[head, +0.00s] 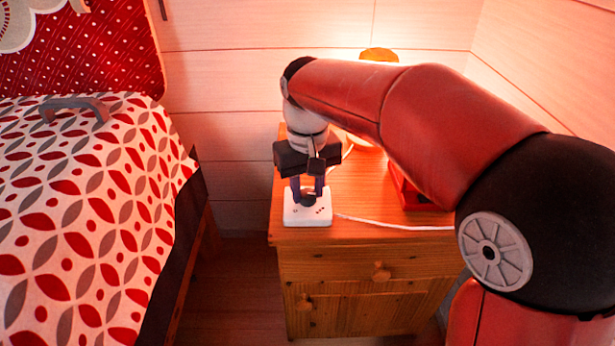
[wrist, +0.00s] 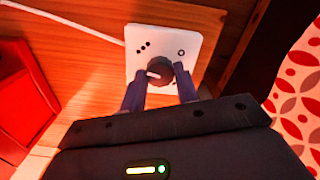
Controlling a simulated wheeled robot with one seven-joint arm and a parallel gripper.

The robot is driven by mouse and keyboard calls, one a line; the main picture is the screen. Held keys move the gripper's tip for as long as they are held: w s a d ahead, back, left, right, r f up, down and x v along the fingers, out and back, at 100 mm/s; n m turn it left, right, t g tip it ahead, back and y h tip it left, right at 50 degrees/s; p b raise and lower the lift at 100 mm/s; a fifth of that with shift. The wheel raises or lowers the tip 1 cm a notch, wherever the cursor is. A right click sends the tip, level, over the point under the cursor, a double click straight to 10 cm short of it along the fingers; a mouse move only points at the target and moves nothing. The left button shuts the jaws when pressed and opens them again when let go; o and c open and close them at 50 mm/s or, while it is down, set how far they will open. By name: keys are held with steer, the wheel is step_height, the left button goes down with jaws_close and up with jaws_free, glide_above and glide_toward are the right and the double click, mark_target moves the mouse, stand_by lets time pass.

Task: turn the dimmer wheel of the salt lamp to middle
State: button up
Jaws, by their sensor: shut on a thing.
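The dimmer is a white square plate (head: 292,217) with a dark round wheel (wrist: 160,68), lying on the nightstand near its left front corner. In the wrist view a short white mark on the wheel points left and slightly down. The plate's far side bears black dots at left and a small ring at right. My gripper (head: 308,196) points down over the plate, shut on the wheel, with a finger on either side of it (wrist: 161,80). The orange salt lamp (head: 379,54) glows behind my arm and is mostly hidden.
The wooden nightstand (head: 375,232) carries a white cable (head: 385,225) running right from the dimmer. A red object (head: 405,192) stands to the right, partly hidden by my arm. A bed with a patterned cover (head: 75,215) is at left, across a narrow gap. Wooden walls close off the back.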

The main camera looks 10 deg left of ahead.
mark_target(308, 193)
steer(key=n+p, duration=0.3)
steer(key=n, duration=0.3)
steer(key=shift+r+p, duration=0.2)
steer(key=shift+p, duration=0.2)
steer(key=n+p, duration=0.2)
steer(key=n, duration=0.3)
steer(key=shift+f, duration=0.1)
steer(key=o, duration=1)
steer(key=shift+f, duration=0.1)
step_height(308, 193, up, 8)
steer(key=shift+f+p, duration=0.1)
steer(key=shift+p, duration=0.55)
